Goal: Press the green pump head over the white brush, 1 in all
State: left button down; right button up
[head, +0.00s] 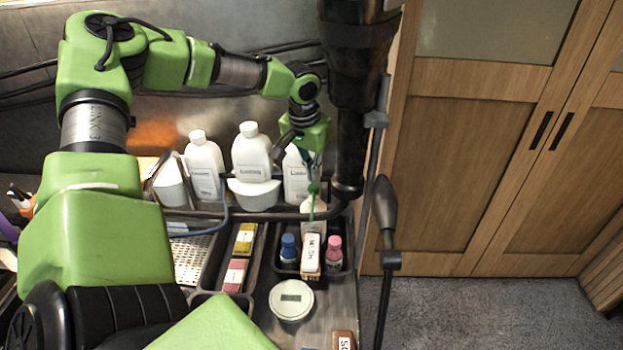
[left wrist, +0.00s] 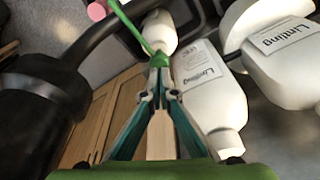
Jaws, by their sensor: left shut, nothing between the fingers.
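The green pump head (head: 313,189) sits on a white bottle (head: 307,205) behind the dark rail in the head view. In the left wrist view the pump head (left wrist: 164,60) is right at my fingertips, and its green nozzle (left wrist: 130,27) reaches up and left. The white brush (head: 312,256) lies in front of the pump, between a blue-capped and a pink-capped bottle. My left gripper (head: 314,166) is above the pump head, its teal fingers (left wrist: 160,72) shut together with nothing between them. I cannot tell whether the tips touch the pump head. My right gripper is not in view.
White bottles (head: 204,170) (head: 252,150) stand left of the pump. The black tray (head: 345,268) holds the blue-capped bottle (head: 289,249) and pink-capped bottle (head: 334,252). A round tin (head: 291,300) stands in front. The dark rail (head: 260,215) and a thick black post (head: 350,140) crowd the pump.

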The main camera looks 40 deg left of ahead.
aim_at(313, 187)
pick_arm(q)
jog(key=shift+f, duration=0.2)
jog(key=shift+s+f+b, duration=0.1)
jog(key=shift+f+b, duration=1.15)
jog(key=shift+f, duration=0.2)
jog(key=shift+r+p, duration=1.15)
jog(key=shift+r, duration=0.35)
jog(key=shift+r, duration=0.1)
